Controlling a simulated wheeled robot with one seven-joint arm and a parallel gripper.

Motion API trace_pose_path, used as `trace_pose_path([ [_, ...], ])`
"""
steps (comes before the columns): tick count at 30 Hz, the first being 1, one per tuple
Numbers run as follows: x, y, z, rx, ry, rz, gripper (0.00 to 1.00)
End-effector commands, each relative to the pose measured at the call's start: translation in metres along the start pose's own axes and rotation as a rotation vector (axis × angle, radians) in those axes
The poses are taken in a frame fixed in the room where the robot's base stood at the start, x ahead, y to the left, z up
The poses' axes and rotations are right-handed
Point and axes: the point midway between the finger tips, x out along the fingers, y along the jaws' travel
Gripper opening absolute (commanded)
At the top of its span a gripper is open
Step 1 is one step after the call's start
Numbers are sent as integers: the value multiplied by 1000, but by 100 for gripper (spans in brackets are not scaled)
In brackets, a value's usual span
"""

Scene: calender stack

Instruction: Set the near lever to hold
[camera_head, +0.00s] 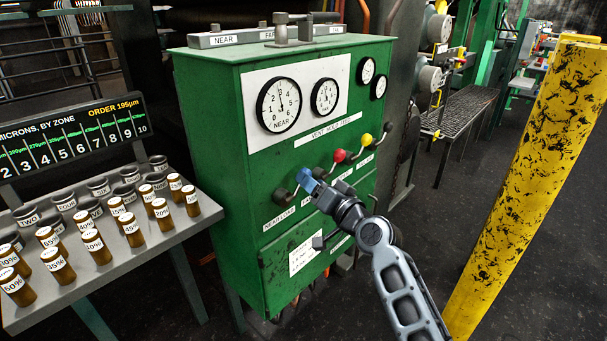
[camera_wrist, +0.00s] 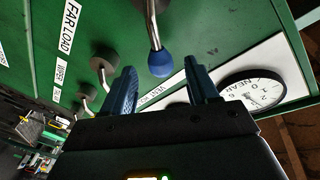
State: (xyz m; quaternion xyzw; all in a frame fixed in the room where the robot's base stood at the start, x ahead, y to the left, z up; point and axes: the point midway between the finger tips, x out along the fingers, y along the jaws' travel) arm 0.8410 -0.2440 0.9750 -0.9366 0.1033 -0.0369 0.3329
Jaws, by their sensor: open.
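The near lever (camera_wrist: 154,22) has a metal shaft and a blue ball knob (camera_wrist: 160,64) in the wrist view. In the head view its dark hub (camera_head: 281,196) sits on the green cabinet above the NEAR LOAD label (camera_head: 280,217). My gripper (camera_wrist: 163,72) is open, with its blue fingers on either side of the knob and a visible gap to each. In the head view my gripper (camera_head: 309,180) is at this lever and largely hides the knob. Whether the fingers touch the knob from behind cannot be told.
Levers with red (camera_head: 339,156), yellow (camera_head: 366,140) and black (camera_head: 387,129) knobs stand close to the right. The NEAR gauge (camera_head: 279,105) is above. A table of labelled cylinders (camera_head: 105,277) stands left, and a yellow post (camera_head: 530,180) right.

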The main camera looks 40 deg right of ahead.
Motion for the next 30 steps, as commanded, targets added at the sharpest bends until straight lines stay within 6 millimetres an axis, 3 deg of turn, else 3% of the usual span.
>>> trace_pose_path([
  [3,20,-1,-1,1,0,-1,59],
  [9,42,-1,-1,1,0,-1,59],
  [20,48,0,0,-1,0,0,59],
  [30,48,0,0,-1,0,0,28],
])
